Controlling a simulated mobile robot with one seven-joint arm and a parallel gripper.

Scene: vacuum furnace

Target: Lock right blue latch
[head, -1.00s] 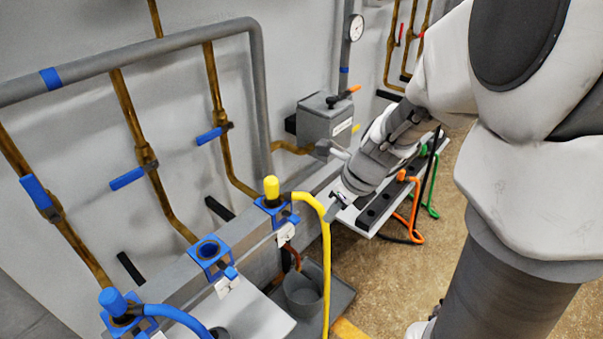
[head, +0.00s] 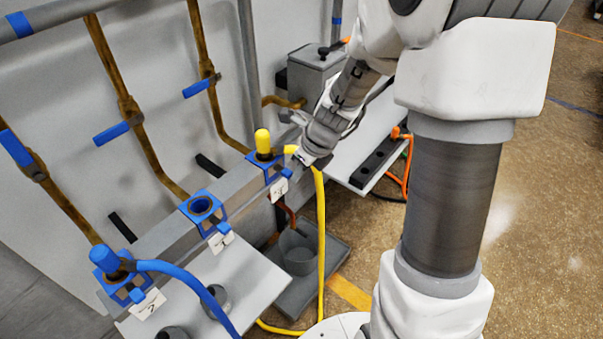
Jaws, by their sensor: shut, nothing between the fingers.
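The right blue latch (head: 278,174) is part of a blue bracket around the yellow-capped plug (head: 263,143) on the grey rail. A white tag (head: 277,190) hangs below it. My gripper (head: 298,160) is just right of this bracket, close to the yellow hose, pointing down and left. Its fingers are shut with nothing held. I cannot tell whether the fingertips touch the latch, and the latch's exact position is too small to read.
The yellow hose (head: 321,240) hangs from the plug. To the left are an empty blue socket (head: 202,206) and a blue plug (head: 105,260) with a blue hose (head: 190,281). A grey bucket (head: 299,255) stands below. A grey shelf (head: 345,155) lies right of my gripper.

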